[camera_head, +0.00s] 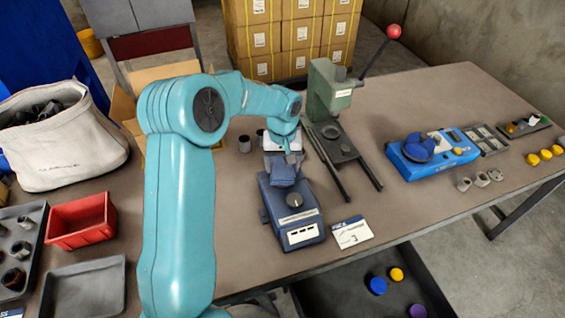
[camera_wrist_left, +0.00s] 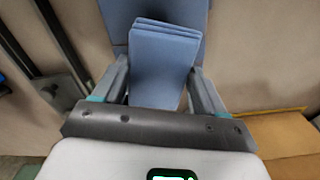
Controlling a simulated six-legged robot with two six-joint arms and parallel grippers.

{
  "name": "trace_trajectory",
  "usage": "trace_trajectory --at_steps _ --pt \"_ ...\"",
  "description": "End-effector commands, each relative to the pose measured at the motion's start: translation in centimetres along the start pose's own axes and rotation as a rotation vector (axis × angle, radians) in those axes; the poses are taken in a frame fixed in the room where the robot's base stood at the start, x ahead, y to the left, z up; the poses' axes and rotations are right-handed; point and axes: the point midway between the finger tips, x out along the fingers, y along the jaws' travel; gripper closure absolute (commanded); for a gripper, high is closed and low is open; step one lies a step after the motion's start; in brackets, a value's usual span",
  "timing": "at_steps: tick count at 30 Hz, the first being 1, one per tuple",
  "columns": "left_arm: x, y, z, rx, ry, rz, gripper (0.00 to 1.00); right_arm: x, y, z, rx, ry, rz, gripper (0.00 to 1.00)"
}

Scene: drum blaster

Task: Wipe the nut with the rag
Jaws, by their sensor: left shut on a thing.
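Several small grey metal pieces (camera_head: 481,179) lie at the right; I cannot tell which piece is the nut. My right gripper is not in view.
A green press (camera_head: 330,90) with a red-knobbed lever stands just right of my left gripper. A red bin (camera_head: 81,220), a grey tray (camera_head: 86,290) and a cloth sack (camera_head: 62,140) are at the left. A white card (camera_head: 352,233) lies near the front edge.

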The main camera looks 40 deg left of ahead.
Motion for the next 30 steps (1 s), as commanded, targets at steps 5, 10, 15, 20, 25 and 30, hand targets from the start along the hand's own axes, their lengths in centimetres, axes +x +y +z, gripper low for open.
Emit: trace_trajectory --at_steps 5,10,15,20,25,30 --pt "0.5 0.0 0.0 0.0 0.0 0.0 0.53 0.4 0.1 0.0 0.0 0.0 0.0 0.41" --pt "0.8 0.0 0.0 0.0 0.0 0.0 0.53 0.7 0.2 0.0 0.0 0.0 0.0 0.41" --pt "0.8 0.0 -0.1 0.0 0.0 0.0 0.53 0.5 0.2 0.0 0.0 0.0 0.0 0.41" --pt "0.7 0.0 -1.2 0.0 0.0 -0.001 0.53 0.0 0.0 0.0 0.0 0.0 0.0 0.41" --pt "0.8 0.0 -2.1 0.0 0.0 0.0 0.53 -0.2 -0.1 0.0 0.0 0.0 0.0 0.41" --pt "0.8 0.0 -2.2 0.001 0.0 0.0 0.53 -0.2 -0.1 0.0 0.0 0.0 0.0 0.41"
